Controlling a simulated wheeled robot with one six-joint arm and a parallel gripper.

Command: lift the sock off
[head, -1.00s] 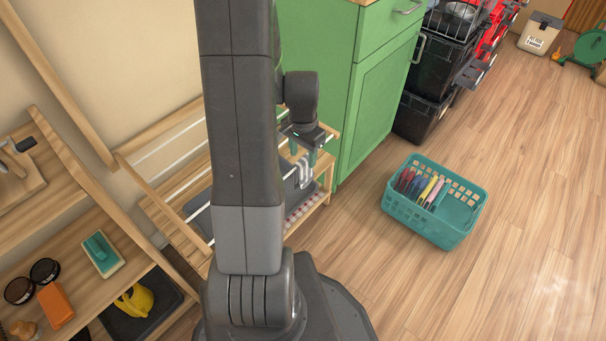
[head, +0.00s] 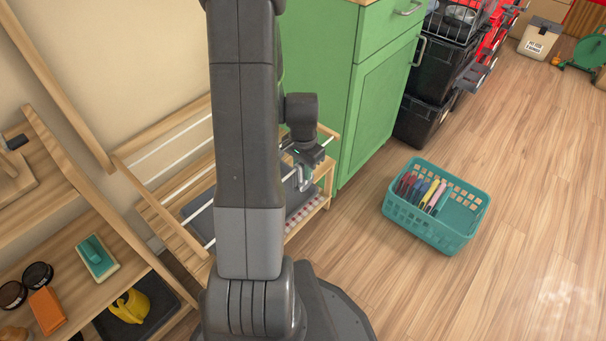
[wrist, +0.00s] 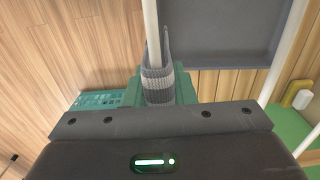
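The grey sock (wrist: 158,82), with a paler band, hangs over a white rod of the wooden drying rack; in the wrist view the rod runs up from its top. My gripper (wrist: 158,97) is down at the sock, with one teal finger on each side of it. The fingers look close against the sock's edges, but whether they press on it is unclear. In the head view my gripper (head: 300,176) is small beside the rack's right end, and the sock is hard to make out there.
The rack (head: 173,226) has more white rods and a dark grey tray (wrist: 234,35). A green cabinet (head: 375,100) stands close behind my gripper. A teal basket (head: 428,238) with several colourful items is on the floor to the right. A wooden shelf (head: 75,222) stands at left.

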